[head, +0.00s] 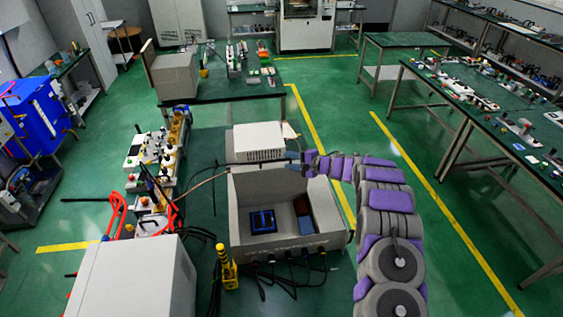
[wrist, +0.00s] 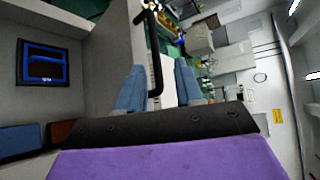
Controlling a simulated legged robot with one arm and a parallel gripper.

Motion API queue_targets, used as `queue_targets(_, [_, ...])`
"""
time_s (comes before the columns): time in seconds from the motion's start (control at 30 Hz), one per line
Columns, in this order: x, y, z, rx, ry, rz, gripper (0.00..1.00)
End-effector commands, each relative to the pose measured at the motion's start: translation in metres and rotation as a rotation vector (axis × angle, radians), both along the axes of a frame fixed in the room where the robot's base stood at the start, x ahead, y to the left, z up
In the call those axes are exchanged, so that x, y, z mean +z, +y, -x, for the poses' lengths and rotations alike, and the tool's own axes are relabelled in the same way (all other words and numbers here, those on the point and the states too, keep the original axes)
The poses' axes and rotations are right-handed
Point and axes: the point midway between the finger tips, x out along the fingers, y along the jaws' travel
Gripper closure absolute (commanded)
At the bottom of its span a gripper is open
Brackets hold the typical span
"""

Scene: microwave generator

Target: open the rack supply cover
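The rack supply is a grey open box (head: 240,215) on the green table in the head view. Its interior shows, with a blue-framed part (head: 262,221) inside. That part also shows at the left of the wrist view (wrist: 43,64). A grey panel, apparently the cover, stands raised at the back of the box (head: 262,185). A black handle (wrist: 155,60) runs along the panel's edge. My gripper (head: 294,160) is at the right end of this edge. In the wrist view its two blue fingers (wrist: 159,88) are apart, with the handle between them. Contact with the handle is unclear.
A white vented box (head: 258,141) stands right behind the rack supply. A row of terminals and cables (head: 155,165) lies to the left, with a large white cabinet (head: 135,280) in front. Black cables hang at the box's front. Green floor is open to the right.

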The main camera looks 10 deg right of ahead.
Motion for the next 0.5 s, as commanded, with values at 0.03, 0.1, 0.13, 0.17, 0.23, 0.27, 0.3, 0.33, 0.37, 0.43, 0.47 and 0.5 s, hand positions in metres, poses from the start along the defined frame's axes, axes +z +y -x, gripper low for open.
queue_targets(0.03, [0.002,-0.009,0.006,-0.003,0.001,0.000,0.64])
queue_targets(0.1, [0.008,-0.020,0.014,-0.003,-0.002,0.001,0.64])
queue_targets(0.13, [0.011,-0.025,0.018,-0.003,-0.004,0.000,0.64])
queue_targets(0.17, [0.012,-0.030,0.022,-0.002,-0.004,0.000,0.64])
queue_targets(0.23, [0.016,-0.040,0.031,-0.002,0.000,-0.002,0.64])
queue_targets(0.27, [0.017,-0.045,0.035,-0.002,-0.001,-0.002,0.64])
queue_targets(0.3, [0.020,-0.050,0.039,-0.001,-0.002,0.000,0.64])
queue_targets(0.33, [0.023,-0.054,0.042,-0.002,-0.003,0.001,0.64])
queue_targets(0.37, [0.024,-0.058,0.045,-0.002,-0.004,0.002,0.64])
queue_targets(0.43, [0.027,-0.065,0.050,-0.002,-0.004,0.002,0.64])
queue_targets(0.47, [0.028,-0.068,0.052,-0.002,-0.004,0.002,0.64])
queue_targets(0.5, [0.029,-0.070,0.055,-0.002,-0.003,0.001,0.64])
